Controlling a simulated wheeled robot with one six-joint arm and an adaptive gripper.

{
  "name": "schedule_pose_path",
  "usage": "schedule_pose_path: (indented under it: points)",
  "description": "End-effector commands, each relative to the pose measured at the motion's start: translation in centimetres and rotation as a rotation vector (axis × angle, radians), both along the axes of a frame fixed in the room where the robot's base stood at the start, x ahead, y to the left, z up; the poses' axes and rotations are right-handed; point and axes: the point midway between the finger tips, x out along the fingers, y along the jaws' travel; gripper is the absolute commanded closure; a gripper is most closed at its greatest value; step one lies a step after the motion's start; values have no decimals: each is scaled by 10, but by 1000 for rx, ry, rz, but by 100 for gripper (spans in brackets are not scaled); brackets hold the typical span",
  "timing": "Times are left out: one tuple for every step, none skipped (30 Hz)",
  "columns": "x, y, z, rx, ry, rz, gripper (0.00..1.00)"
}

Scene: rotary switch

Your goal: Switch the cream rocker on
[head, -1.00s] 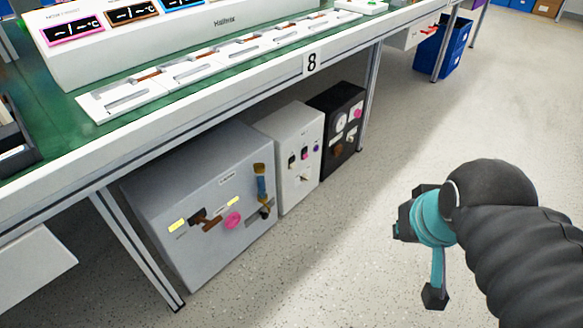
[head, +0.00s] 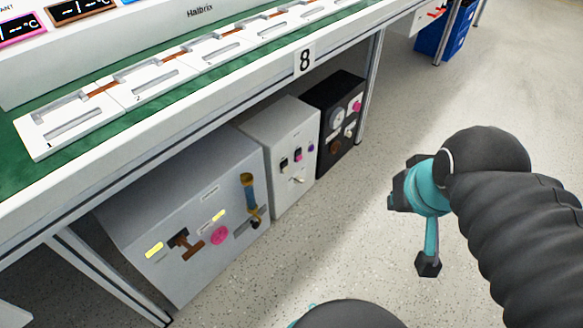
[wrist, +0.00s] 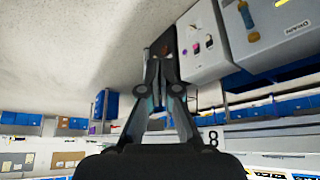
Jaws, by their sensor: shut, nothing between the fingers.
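Three control boxes stand on the floor under the bench. The white box (head: 272,178) carries two small dark switch plates (head: 291,158), a purple knob (head: 311,148) and a metal lever (head: 297,181). The black box (head: 330,165) carries a round dial (head: 338,118), a pink knob (head: 357,106), a brown part and a small pale part (head: 349,131). I cannot tell which small part is the cream rocker. My gripper (wrist: 157,64) is shut and empty in the wrist view, apart from the boxes. In the head view my arm hangs to their right, over open floor.
A large grey box (head: 200,275) with a brown handle, pink knob and blue-yellow lever stands left. The bench's front edge (head: 215,107) and legs (head: 370,88) frame the boxes. A blue bin (head: 437,42) stands farther back. The floor (head: 300,240) before the boxes is clear.

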Motion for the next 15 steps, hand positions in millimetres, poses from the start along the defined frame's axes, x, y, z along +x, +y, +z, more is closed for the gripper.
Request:
schedule_pose_path:
  points:
    - [1, 1, -1, 5, 2, -3, 100]
    - [2, 1, -1, 12, 4, -8, 100]
    - [5, 3, -3, 27, 8, -19, 100]
    - [8, 5, -4, 43, 13, -30, 100]
    - [12, 8, -6, 64, 19, -46, 100]
    - [19, 12, -9, 99, 29, -75, 100]
    - [24, 16, -12, 131, 37, -101, 100]
    - [31, 20, -15, 167, 48, -131, 100]
    - [41, 26, -19, 219, 65, -175, 100]
    - [49, 31, -23, 261, 78, -212, 100]
    - [58, 37, -27, 304, 93, -252, 100]
    - [70, 43, -33, 361, 114, -308, 100]
    - [79, 48, -37, 404, 130, -351, 100]
    - [88, 53, -42, 446, 146, -395, 100]
    - [100, 59, -48, 500, 170, -457, 100]
